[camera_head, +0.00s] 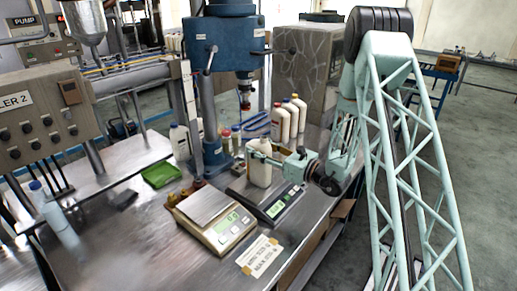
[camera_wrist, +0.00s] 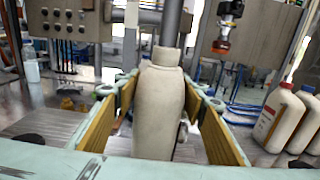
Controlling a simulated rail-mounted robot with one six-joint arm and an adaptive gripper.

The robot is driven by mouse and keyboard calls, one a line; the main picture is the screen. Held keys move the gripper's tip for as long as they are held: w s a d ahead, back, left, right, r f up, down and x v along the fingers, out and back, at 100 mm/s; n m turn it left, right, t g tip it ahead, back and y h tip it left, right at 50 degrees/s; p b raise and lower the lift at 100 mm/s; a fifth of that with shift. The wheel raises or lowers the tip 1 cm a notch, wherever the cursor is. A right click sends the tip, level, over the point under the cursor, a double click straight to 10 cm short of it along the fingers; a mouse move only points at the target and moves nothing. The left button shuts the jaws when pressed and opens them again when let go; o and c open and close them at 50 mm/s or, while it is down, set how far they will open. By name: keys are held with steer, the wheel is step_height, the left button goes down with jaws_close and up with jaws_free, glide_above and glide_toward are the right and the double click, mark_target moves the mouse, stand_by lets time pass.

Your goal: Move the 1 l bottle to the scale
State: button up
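A cream-white bottle (camera_head: 261,172) stands upright near the middle of the bench in the head view. Its lower end is at the rear of a dark scale (camera_head: 268,203); I cannot tell whether it rests on it. A second scale (camera_head: 207,206), with a silver plate and lit display, is to its left. My gripper (camera_head: 268,157) reaches in from the right around the bottle. In the wrist view the bottle (camera_wrist: 159,105) is upright between the two tan-padded fingers of my gripper (camera_wrist: 160,90). Gaps show beside it, so the fingers look open around it.
A blue drill-like machine (camera_head: 225,45) rises behind the scales. A paper note (camera_head: 259,255) lies in front. The bench's front left is clear.

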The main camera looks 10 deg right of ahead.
steer(key=shift+o, duration=1.4)
steer(key=shift+r, duration=0.2)
steer(key=v, duration=1.2)
steer(key=shift+p, duration=0.4)
